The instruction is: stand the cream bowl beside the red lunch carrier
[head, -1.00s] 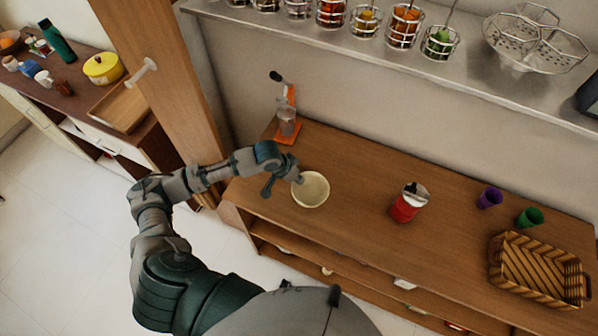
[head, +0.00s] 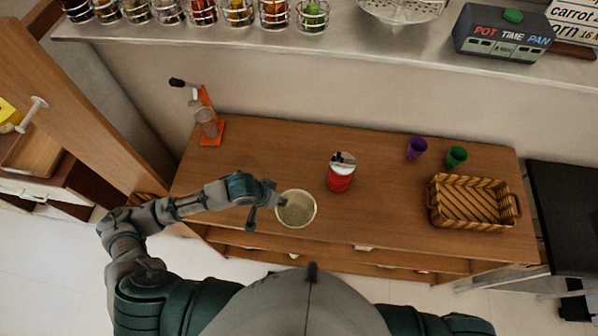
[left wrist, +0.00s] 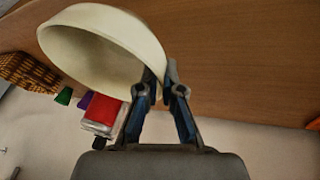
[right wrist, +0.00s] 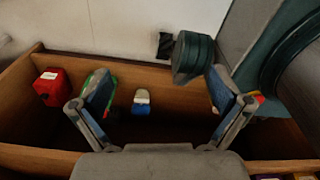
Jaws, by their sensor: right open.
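The cream bowl (head: 296,209) is at the front part of the wooden counter in the head view, left of and nearer than the red lunch carrier (head: 340,178). My left gripper (head: 266,198) is at the bowl's left side. In the left wrist view its fingers (left wrist: 161,76) are closed on the rim of the bowl (left wrist: 105,45). The carrier (left wrist: 97,110) shows beyond the bowl there, apart from it. I cannot tell whether the bowl touches the counter. My right gripper (right wrist: 160,88) is open and empty in the right wrist view; it is hidden in the head view.
The counter (head: 250,160) is clear around the carrier. A purple cup (head: 416,148), a green cup (head: 456,157) and a wicker basket (head: 470,203) stand to the right. An orange press (head: 209,118) stands at the left back. My right gripper is over a lower shelf (right wrist: 30,125) holding several small things.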

